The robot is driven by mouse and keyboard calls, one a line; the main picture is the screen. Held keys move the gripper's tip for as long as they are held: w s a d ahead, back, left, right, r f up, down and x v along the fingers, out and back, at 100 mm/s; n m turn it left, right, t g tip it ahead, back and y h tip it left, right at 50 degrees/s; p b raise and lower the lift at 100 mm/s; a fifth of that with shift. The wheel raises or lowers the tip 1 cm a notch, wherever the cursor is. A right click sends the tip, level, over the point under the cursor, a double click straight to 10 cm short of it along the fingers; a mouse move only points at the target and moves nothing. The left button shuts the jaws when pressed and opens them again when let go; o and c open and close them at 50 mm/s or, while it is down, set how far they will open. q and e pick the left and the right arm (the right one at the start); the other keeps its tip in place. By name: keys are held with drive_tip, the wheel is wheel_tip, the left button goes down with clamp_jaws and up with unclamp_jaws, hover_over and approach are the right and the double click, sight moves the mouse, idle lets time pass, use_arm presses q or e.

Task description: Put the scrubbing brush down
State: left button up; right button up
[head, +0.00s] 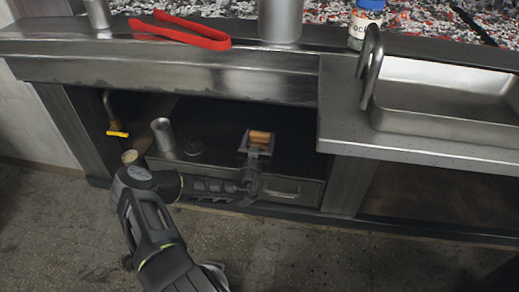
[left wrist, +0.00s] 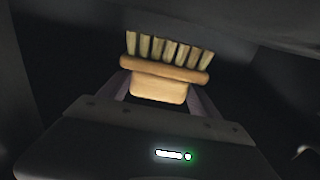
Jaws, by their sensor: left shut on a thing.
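The scrubbing brush has a light wooden body and pale bristle tufts. In the left wrist view the brush (left wrist: 165,72) sits between the fingers of my left gripper (left wrist: 158,92), with its bristles pointing away from the gripper. In the head view my left gripper (head: 256,150) reaches into the dark open bay under the grill counter, shut on the brush (head: 260,137). The brush is above the shelf (head: 218,160); whether it touches anything there I cannot tell. My right gripper is not in view.
A yellow-tipped hooked pipe (head: 117,130) is further left. The counter edge (head: 180,75) overhangs the bay. Red tongs (head: 190,32) lie above; a sink (head: 445,105) is right.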

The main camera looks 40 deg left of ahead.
use_arm(q)
wheel_tip(320, 180, down, 4)
drive_tip(key=shift+f+b, duration=0.1)
drive_tip(key=shift+b, duration=1)
drive_tip(key=shift+f, duration=0.3)
drive_tip(key=shift+f, duration=0.2)
drive_tip(key=o, duration=1.5)
drive_tip(key=shift+r, duration=0.15)
